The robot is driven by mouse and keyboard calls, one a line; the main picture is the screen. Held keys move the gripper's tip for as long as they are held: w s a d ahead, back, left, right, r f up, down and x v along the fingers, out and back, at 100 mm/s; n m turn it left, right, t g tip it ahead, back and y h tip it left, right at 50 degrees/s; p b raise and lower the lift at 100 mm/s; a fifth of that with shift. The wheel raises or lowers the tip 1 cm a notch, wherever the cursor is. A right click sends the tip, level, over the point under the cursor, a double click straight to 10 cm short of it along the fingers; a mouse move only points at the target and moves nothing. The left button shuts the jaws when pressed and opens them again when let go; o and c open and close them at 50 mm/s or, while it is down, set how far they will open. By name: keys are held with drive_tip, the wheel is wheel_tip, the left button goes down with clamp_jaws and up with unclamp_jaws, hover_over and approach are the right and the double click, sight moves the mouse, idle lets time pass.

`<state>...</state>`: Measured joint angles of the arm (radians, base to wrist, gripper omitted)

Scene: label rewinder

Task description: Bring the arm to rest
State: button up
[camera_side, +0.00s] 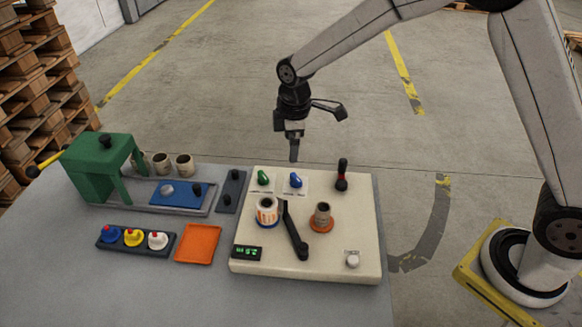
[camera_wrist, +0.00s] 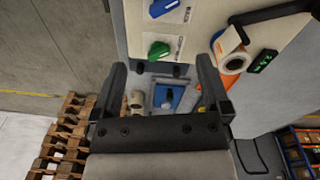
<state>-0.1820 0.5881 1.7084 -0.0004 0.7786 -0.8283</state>
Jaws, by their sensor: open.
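My gripper (camera_side: 294,150) hangs pointing down behind and above the far edge of the cream rewinder panel (camera_side: 345,255), apart from everything. In the wrist view my gripper (camera_wrist: 162,75) has its two fingers spread with nothing held between them.
Pallets (camera_side: 35,80) are stacked at far left. The floor behind the table is clear.

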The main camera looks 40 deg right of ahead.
drive_tip(key=s+d+m+t, duration=0.1)
drive_tip(key=s+d+m, duration=0.3)
drive_tip(key=s, duration=0.6)
drive_tip(key=s+d+m, duration=0.4)
drive_tip(key=s+m, duration=0.3)
drive_tip(key=s, duration=0.2)
drive_tip(key=shift+s+d+r+m+t, duration=0.3)
drive_tip(key=shift+s+d+r+t, duration=0.1)
